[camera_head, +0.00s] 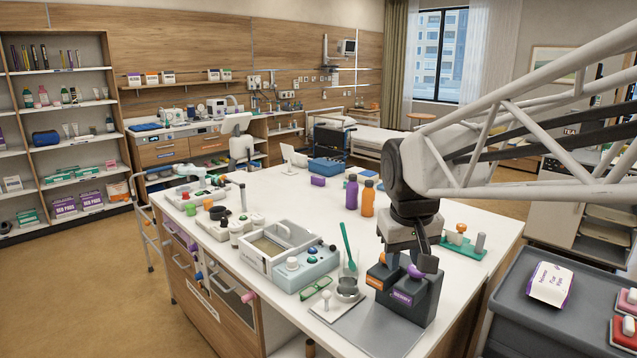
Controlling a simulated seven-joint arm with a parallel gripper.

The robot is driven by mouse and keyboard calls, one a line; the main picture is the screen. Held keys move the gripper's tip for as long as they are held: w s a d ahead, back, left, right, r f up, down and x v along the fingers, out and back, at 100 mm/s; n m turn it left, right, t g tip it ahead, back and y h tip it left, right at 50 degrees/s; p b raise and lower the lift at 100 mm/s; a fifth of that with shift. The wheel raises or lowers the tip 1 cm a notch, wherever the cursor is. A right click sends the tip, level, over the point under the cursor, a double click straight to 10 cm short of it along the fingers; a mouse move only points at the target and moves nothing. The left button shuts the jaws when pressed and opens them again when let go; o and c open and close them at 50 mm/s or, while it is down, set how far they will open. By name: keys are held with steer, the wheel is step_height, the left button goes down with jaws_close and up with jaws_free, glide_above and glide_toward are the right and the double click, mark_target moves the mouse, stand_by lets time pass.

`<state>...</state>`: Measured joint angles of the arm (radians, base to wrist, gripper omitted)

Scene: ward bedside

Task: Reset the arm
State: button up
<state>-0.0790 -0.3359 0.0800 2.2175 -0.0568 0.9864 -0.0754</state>
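My arm reaches in from the right edge, and its dark wrist hangs down over the near right part of the white worktop (465,245). My gripper (417,262) points down just above a dark box (420,302) with an orange label and a purple label. A purple knob (415,271) on the box shows right by the fingers. One dark finger shows clearly; the other is hard to make out. I cannot tell whether the fingers touch the knob or whether they are open or shut.
Purple (351,192) and orange (368,198) bottles stand behind the gripper. A green tray with pegs (470,252) is at its right. A grey cart (520,310) stands front right.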

steer(key=s+d+f+m, duration=0.1)
steer(key=s+f, duration=0.3)
steer(key=s, duration=0.5)
steer(key=s+d+f+m, duration=0.1)
steer(key=s+d+f, duration=0.1)
steer(key=s, duration=0.7)
steer(key=shift+s+d+f, duration=0.2)
steer(key=shift+f, duration=0.65)
